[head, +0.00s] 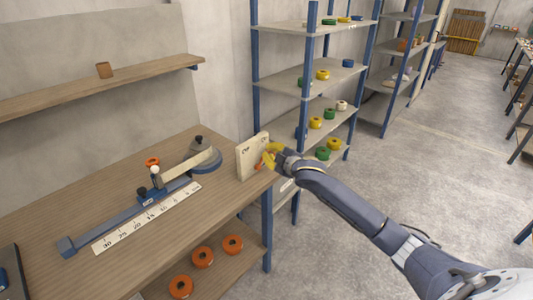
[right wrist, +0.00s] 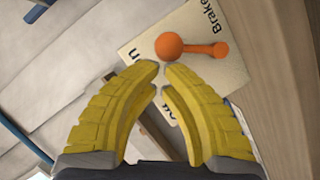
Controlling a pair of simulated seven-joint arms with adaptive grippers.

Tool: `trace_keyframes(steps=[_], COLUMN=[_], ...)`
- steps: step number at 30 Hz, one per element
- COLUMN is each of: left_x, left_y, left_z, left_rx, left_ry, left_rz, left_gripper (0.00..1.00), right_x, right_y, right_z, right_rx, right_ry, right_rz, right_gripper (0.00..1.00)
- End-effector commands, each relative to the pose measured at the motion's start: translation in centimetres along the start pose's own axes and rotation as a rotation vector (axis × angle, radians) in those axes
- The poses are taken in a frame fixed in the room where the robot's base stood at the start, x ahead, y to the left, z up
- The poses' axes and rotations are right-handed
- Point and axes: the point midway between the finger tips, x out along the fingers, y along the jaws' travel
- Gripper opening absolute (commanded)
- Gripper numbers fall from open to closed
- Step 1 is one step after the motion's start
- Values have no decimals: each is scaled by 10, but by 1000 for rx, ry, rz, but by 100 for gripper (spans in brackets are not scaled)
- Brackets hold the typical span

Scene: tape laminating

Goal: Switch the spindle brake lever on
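In the head view the panel (head: 247,157) stands upright at the table's right edge. My right gripper (head: 268,155) is at the panel's face, its yellow fingers (right wrist: 161,66) nearly meeting at the tips, just short of the knob, with nothing between them. Contact with the knob cannot be told. My left gripper is out of view.
A wooden table (head: 125,190) carries a blue rail device (head: 130,215) with a printed scale (head: 148,217). Orange rolls (head: 203,257) lie on the shelf below. A blue-posted rack (head: 310,80) with coloured rolls stands behind the panel. The floor at right (head: 420,160) is clear.

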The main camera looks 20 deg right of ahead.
Motion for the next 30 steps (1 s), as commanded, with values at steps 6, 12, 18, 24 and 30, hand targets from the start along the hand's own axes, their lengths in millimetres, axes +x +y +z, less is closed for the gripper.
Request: trace_keyframes(steps=[6, 12, 18, 24, 30], left_x=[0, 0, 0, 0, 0], left_y=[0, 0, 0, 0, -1], left_z=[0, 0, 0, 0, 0], left_rx=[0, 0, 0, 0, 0], left_ry=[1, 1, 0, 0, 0], left_rz=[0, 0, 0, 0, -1], left_gripper=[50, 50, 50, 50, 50], right_x=[0, 0, -6, -24, -64], right_y=[0, 0, -1, -3, -2], right_z=[1, 0, -10, -42, -37], right_rx=[0, 0, -1, -4, -6], right_ry=[-1, -1, 5, 18, 13], right_rz=[0, 0, -2, -9, -12], right_gripper=[0, 0, 0, 0, 0])
